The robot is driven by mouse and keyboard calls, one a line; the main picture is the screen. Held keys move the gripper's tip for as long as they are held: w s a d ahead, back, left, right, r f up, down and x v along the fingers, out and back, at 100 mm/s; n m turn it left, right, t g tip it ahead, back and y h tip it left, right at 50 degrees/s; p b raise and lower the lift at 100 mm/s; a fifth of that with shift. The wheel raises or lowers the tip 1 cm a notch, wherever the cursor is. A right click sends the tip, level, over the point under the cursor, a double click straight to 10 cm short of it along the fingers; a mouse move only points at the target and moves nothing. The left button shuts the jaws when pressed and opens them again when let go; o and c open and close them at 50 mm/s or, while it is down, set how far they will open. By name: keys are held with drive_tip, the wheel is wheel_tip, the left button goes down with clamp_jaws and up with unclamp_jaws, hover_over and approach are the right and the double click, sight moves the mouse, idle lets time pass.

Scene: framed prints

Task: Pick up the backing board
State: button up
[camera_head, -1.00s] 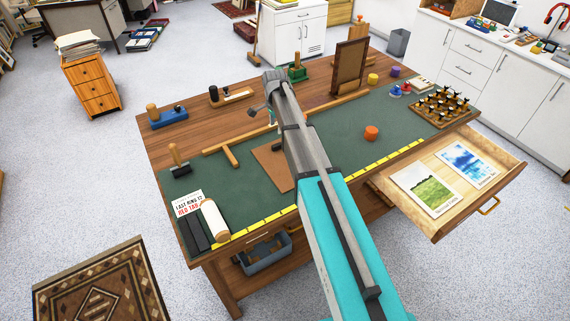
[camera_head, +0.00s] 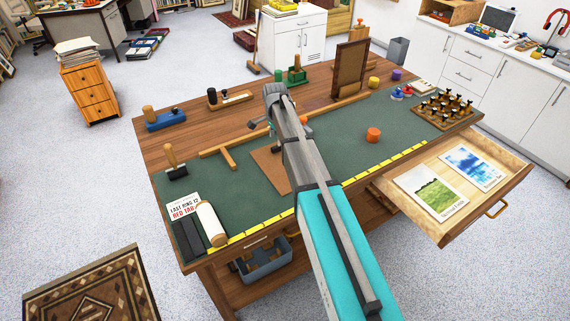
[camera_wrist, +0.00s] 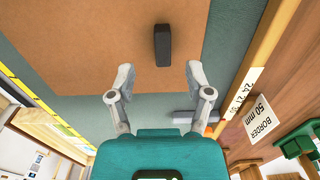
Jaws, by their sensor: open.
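The backing board, a flat brown panel (camera_head: 267,168), lies on the green mat, partly hidden by my arm in the head view. In the wrist view the board (camera_wrist: 90,40) fills the upper part, and a small dark block (camera_wrist: 162,45) stands up from it near its lower edge. My gripper (camera_wrist: 160,76) is open and empty, its two fingers spread either side of the dark block and just short of it in the picture. I cannot tell its exact height above the board. In the head view the fingers are mostly hidden.
A wooden rail (camera_head: 228,146) lies behind the board, with a "BORDER 50 mm" tag (camera_wrist: 262,118) beside it. A brown upright panel (camera_head: 350,68) stands behind. An orange cylinder (camera_head: 374,134) and a rack of dark pieces (camera_head: 444,106) are right. A drawer (camera_head: 488,213) stands open.

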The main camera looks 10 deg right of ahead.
sight(277, 146)
drive_tip(key=shift+w+d+f+b, duration=0.1)
drive_tip(key=shift+w+f+b, duration=0.05)
drive_tip(key=shift+f+b, duration=2.5)
drive_tip(key=shift+r, duration=0.1)
clamp_jaws()
